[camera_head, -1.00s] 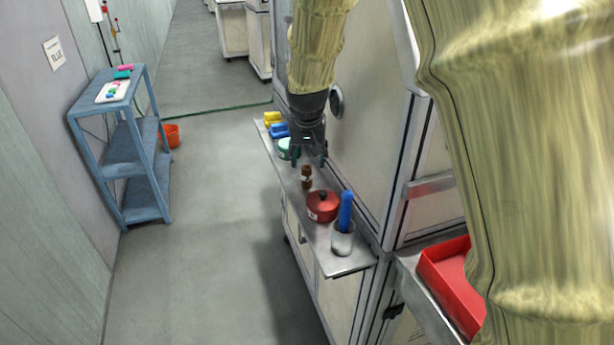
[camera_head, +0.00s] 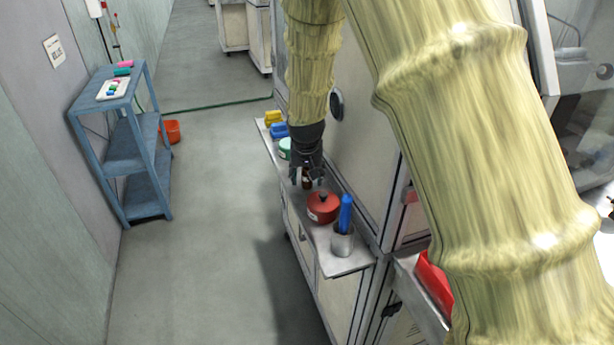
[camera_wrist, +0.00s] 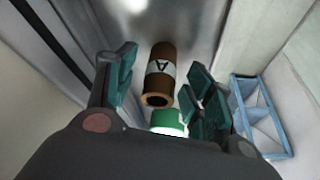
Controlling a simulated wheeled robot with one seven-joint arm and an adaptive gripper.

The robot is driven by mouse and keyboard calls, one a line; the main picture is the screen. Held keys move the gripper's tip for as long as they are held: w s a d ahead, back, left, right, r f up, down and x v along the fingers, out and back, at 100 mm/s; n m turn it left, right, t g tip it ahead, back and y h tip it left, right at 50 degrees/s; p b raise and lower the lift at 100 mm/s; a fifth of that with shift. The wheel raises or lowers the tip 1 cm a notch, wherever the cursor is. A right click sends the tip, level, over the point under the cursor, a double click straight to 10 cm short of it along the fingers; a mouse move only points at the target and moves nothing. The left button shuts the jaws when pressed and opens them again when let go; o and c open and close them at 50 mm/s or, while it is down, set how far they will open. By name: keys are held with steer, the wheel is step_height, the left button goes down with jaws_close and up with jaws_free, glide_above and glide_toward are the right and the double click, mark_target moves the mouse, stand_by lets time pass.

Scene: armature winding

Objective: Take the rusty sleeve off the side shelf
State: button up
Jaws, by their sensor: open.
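The rusty sleeve is a small brown hollow cylinder with a white label marked "A"; it shows in the wrist view (camera_wrist: 158,78) with its open end facing the camera. It stands on the side shelf (camera_head: 345,265), a narrow metal ledge along the cabinet. In the head view the sleeve (camera_head: 306,182) is mostly hidden by my gripper (camera_head: 307,180). My gripper is open and points down over the sleeve. In the wrist view the sleeve shows between the two green-padded fingers (camera_wrist: 160,92). I cannot tell whether either finger touches it.
On the shelf, a red pot (camera_head: 322,208) and a metal cup (camera_head: 342,243) with a blue roll stand nearer. A green-white tin (camera_head: 285,149), blue (camera_head: 279,130) and yellow (camera_head: 273,117) items stand beyond.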

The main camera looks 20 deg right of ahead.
steer(key=shift+w+f, duration=0.1)
steer(key=shift+f, duration=0.05)
steer(key=shift+c, duration=0.4)
steer(key=c, duration=1)
steer(key=shift+c, duration=0.2)
